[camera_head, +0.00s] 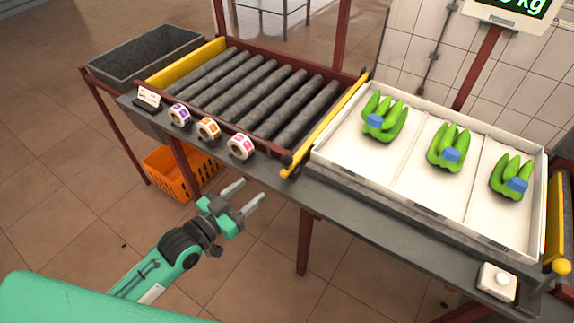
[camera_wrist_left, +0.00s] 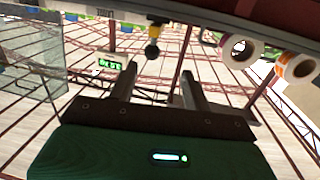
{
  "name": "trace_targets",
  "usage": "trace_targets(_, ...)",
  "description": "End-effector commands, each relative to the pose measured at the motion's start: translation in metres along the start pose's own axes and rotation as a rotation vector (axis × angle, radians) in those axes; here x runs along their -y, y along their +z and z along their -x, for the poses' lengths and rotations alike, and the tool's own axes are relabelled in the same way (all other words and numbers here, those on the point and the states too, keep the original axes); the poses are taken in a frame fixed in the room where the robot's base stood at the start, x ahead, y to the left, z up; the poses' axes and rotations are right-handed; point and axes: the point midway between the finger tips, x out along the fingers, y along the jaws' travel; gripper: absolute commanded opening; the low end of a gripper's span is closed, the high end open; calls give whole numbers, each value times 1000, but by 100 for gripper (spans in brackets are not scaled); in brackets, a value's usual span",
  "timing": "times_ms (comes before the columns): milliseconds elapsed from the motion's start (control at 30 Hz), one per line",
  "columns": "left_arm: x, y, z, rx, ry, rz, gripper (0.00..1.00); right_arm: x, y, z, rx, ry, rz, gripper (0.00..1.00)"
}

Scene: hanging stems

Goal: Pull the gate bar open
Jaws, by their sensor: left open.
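The yellow gate bar (camera_head: 325,126) lies across the line between the roller bed and the white tray, with a rounded knob at its near end. My left gripper (camera_head: 251,190) is open and empty, in front of the bench edge and to the left of the knob, apart from it. A second yellow bar (camera_head: 557,218) with a knob stands at the far right. My right gripper is not in view.
Label rolls (camera_head: 208,129) sit along the bench's near edge, left of the bar. The white tray (camera_head: 400,190) holds three green banana bunches with blue bands. An orange crate (camera_head: 180,172) is below. A small white button box (camera_head: 497,281) is at right.

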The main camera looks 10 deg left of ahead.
Motion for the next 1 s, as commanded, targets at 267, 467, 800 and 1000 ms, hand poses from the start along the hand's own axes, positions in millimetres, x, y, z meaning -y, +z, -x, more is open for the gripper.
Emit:
trace_targets(267, -10, -21, -7, -39, 25, 0, 49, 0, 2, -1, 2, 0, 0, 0)
trace_targets(467, -10, -23, -37, -40, 24, 1, 49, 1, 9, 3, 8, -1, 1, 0)
trace_targets(800, -12, -24, -99, -38, 24, 0, 49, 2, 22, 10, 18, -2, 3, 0)
trace_targets(1000, -12, -24, -125, -37, 24, -1, 49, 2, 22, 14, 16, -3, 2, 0)
